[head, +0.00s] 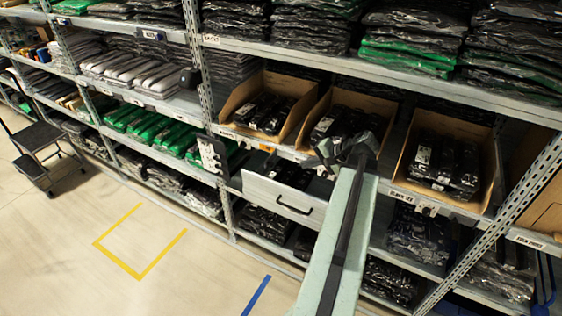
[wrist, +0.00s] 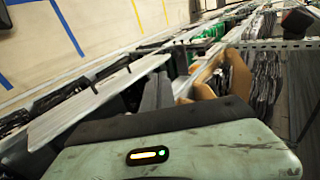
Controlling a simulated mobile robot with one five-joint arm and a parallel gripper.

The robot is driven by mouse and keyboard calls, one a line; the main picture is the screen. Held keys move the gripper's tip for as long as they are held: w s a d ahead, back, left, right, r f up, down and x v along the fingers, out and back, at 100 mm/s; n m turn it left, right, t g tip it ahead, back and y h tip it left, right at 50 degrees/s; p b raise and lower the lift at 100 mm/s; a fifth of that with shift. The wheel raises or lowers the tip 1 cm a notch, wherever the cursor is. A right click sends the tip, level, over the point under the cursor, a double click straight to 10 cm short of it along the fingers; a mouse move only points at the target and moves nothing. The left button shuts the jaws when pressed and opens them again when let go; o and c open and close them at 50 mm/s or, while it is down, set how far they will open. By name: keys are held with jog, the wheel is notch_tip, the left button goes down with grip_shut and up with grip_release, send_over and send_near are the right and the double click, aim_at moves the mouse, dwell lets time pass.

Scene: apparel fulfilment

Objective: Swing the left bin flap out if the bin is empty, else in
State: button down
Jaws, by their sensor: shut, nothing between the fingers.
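The left bin (head: 243,92) is an open cardboard box on the middle shelf. It holds several black packaged garments (head: 265,113), so it is not empty. A small dark panel with white marks (head: 212,156), which looks like the flap, stands out from the shelf edge below and left of this bin. I cannot make out its hinge. My gripper (head: 338,152) is shut and empty in front of the middle bin (head: 318,106), right of the panel and apart from it. My gripper also shows in the wrist view (wrist: 157,92), near a cardboard bin (wrist: 205,90).
A pale drawer front (head: 262,187) with a black handle juts out below the bins; it also shows in the wrist view (wrist: 85,108). A right bin (head: 406,155) holds black packages. A dark cart (head: 38,140) stands far left. The floor in front is clear, with yellow and blue tape.

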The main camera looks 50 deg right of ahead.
jog(key=w+r+b+x, duration=0.1)
jog(key=b+x, duration=0.5)
jog(key=x, duration=0.7)
jog(key=shift+w+r, duration=0.4)
jog(key=shift+r, duration=0.2)
jog(key=shift+a, duration=0.15)
